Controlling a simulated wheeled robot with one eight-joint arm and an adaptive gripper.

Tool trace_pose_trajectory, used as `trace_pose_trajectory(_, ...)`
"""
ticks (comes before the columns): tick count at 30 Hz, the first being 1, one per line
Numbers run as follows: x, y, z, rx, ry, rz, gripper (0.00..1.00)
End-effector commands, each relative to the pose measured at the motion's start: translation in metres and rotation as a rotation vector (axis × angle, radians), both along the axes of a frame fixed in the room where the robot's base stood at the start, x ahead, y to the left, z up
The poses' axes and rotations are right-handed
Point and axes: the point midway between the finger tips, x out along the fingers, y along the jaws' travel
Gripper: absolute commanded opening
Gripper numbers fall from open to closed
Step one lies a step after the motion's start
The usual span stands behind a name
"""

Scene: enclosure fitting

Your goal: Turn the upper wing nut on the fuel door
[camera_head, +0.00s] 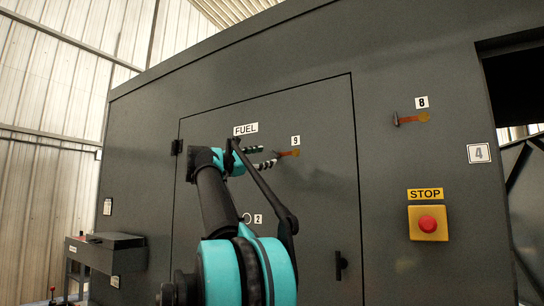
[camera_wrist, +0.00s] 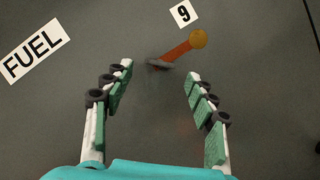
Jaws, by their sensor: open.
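The fuel door (camera_head: 320,200) is a large dark grey panel with a FUEL label (camera_head: 245,129). Near its top, beside the label 9 (camera_wrist: 183,14), is a fitting with a dark wing-like piece (camera_wrist: 160,64) and an orange arm with a round end (camera_wrist: 198,39); I take it for the upper wing nut. The orange arm also shows in the head view (camera_head: 290,154). My gripper (camera_wrist: 160,70) is open and empty, its fingertips on either side of the dark piece in the wrist view. I see no contact; the depth gap is unclear.
A ring-like fitting (camera_head: 247,218) by the label 2 sits lower on the door, partly behind my arm. A black latch (camera_head: 340,265) is at lower right. Right of the door are a similar orange fitting (camera_head: 411,118) by label 8 and a red stop button (camera_head: 428,223).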

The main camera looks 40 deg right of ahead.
Motion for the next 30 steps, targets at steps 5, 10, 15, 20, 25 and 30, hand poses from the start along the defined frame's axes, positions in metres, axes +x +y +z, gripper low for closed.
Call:
trace_pose_trajectory(5,0.002,-0.027,0.008,0.0,-0.001,-0.003,0.57)
trace_pose_trajectory(10,0.004,-0.04,0.012,0.0,0.0,-0.001,0.57)
trace_pose_trajectory(15,0.005,-0.043,0.012,0.0,0.0,0.0,0.57)
trace_pose_trajectory(20,0.005,-0.043,0.012,0.0,0.0,0.0,0.57)
trace_pose_trajectory(25,0.005,-0.043,0.012,0.0,0.0,0.0,0.38)
trace_pose_trajectory(30,0.005,-0.043,0.012,0.0,0.0,0.0,0.17)
